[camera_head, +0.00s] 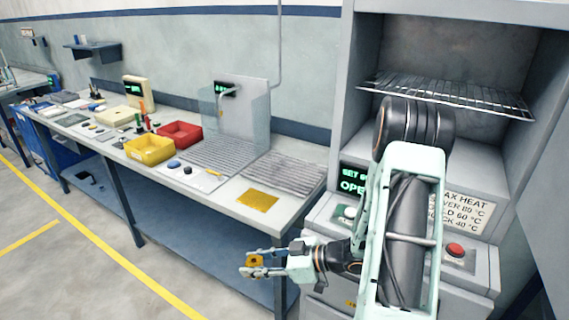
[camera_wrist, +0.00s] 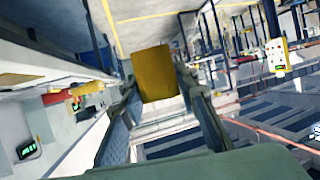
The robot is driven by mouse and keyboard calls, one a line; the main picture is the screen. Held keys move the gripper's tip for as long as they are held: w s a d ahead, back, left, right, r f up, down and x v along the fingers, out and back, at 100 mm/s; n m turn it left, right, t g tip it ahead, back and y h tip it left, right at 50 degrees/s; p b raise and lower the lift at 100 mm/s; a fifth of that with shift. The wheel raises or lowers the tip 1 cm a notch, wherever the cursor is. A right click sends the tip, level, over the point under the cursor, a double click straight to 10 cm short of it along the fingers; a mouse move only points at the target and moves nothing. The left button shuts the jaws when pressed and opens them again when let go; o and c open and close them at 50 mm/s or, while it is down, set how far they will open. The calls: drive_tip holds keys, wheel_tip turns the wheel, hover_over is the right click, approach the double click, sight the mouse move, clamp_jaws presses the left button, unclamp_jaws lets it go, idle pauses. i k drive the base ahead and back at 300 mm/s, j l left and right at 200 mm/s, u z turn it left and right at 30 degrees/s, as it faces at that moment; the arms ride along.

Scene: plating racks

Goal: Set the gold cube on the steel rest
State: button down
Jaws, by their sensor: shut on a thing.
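The gold cube (camera_head: 256,261) is between the fingers of my gripper (camera_head: 255,266), out in front of the bench and apart from it. In the wrist view the gold cube (camera_wrist: 155,73) sits between the two fingertips of my gripper (camera_wrist: 156,85), which is shut on it. Nothing is seen touching the cube except the fingers. Two ribbed grey metal surfaces lie on the bench: one (camera_head: 285,175) near its right end and one (camera_head: 215,157) farther left, by a clear screen. I cannot tell which is the steel rest.
A flat gold patch (camera_head: 258,200) lies at the bench's (camera_head: 232,207) front edge. Yellow (camera_head: 150,149) and red (camera_head: 180,134) bins stand farther left. An open cabinet with a wire shelf (camera_head: 450,94) and a red button (camera_head: 455,250) stands at right. The floor before the bench is clear.

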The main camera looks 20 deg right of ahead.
sight(296, 179)
drive_tip(key=i+j, duration=0.15)
drive_tip(key=i, duration=0.3)
drive_tip(key=i+j, duration=0.15)
drive_tip(key=i, duration=0.25)
